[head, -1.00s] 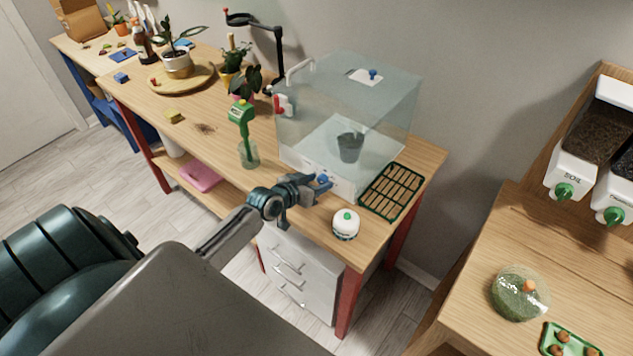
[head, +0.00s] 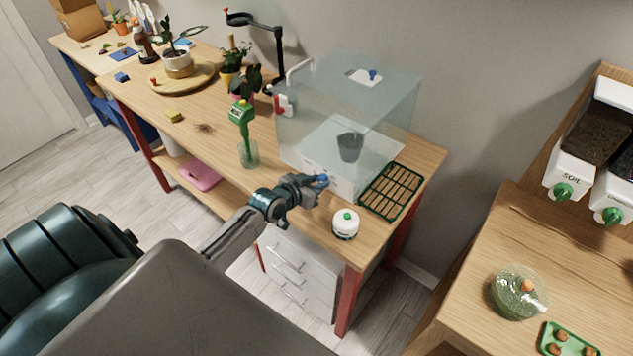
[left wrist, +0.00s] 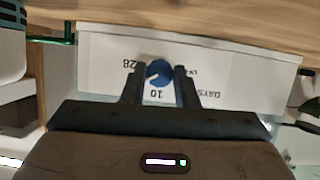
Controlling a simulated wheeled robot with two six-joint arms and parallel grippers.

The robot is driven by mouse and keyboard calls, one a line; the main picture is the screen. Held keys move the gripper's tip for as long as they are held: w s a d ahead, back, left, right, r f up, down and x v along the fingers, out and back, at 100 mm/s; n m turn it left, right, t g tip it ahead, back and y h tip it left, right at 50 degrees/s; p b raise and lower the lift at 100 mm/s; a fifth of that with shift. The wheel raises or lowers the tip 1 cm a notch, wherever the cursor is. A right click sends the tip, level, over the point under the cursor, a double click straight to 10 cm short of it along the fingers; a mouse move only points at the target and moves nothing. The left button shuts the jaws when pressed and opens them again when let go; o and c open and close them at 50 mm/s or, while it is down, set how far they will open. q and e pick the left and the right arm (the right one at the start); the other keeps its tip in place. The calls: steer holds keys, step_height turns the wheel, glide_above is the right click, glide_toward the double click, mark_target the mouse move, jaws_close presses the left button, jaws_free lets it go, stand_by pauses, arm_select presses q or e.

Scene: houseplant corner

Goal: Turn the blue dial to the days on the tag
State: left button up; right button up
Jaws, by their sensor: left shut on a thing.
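The blue dial (head: 323,180) sits on the white front panel (left wrist: 215,75) of the clear-walled case (head: 345,115). My left gripper (head: 316,184) is at the panel and shut on the dial. In the left wrist view the dial (left wrist: 159,72) is between its two dark fingers, with a pale pointer mark on its face. The panel print appears upside down there: "DAYS" at right, "28" at left and "10" just below the dial. Other marks are hidden by the fingers. I cannot make out a readable tag. My right gripper is not in view.
A green seed tray (head: 391,191) lies right of the case. White drawers (head: 297,270) are below.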

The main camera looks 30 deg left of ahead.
arm_select(q)
steer(key=o, duration=1)
steer(key=shift+s+a+r, duration=0.1)
steer(key=shift+s+r, duration=0.05)
steer(key=shift+s, duration=0.4)
steer(key=v, duration=0.8)
steer(key=shift+s+r+b, duration=0.15)
steer(key=shift+s+b, duration=0.1)
steer(key=shift+b, duration=0.05)
steer(key=shift+s+r, duration=0.25)
steer(key=shift+s, duration=0.25)
